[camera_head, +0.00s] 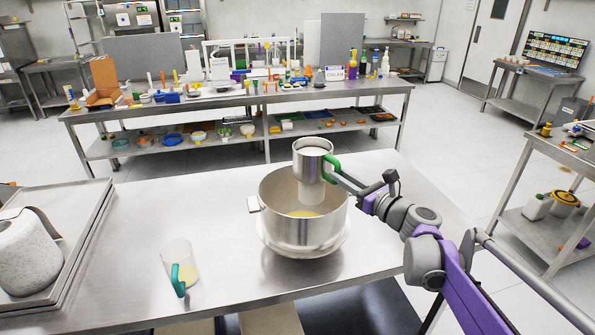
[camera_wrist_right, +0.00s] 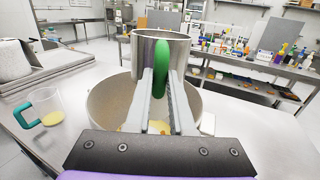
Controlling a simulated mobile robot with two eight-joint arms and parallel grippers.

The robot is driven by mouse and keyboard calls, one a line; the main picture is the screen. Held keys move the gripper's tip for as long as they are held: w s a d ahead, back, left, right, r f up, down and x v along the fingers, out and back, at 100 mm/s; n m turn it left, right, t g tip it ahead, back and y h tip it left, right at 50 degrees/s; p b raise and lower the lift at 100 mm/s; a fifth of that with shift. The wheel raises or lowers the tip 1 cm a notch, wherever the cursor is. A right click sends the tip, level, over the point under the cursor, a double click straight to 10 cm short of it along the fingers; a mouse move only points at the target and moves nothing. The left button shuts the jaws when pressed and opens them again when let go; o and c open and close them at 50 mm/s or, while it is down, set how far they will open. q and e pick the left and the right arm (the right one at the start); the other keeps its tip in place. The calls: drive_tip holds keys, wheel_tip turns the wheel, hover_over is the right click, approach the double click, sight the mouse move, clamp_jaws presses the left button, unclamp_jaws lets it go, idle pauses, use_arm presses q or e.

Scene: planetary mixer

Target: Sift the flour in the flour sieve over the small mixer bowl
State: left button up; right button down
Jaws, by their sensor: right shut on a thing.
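The flour sieve (camera_head: 310,163) is a steel cup with a green handle (camera_head: 331,167). It is held upright above the small mixer bowl (camera_head: 285,228), over its opening. My right gripper (camera_head: 340,174) is shut on the green handle; the right wrist view shows its fingers on both sides of the handle (camera_wrist_right: 162,68). White stuff shows inside the sieve's rim, and a pale column (camera_head: 312,191), which looks like falling flour, hangs below it into the bowl. Something yellowish (camera_head: 302,213) lies in the bowl. The bowl also shows in the right wrist view (camera_wrist_right: 103,103). My left gripper is not in view.
A clear measuring cup (camera_head: 176,255) with a teal handle and yellow contents stands left of the bowl. A metal tray (camera_head: 88,235) with a speckled white container (camera_head: 25,252) is at the far left. The tabletop between is clear. A crowded bench stands behind.

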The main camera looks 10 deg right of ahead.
sight(324, 178)
drive_tip(key=a, duration=0.5)
drive_tip(key=shift+w, duration=0.15)
drive_tip(key=shift+d, duration=0.1)
drive_tip(key=d, duration=0.5)
drive_tip(key=shift+s, duration=0.2)
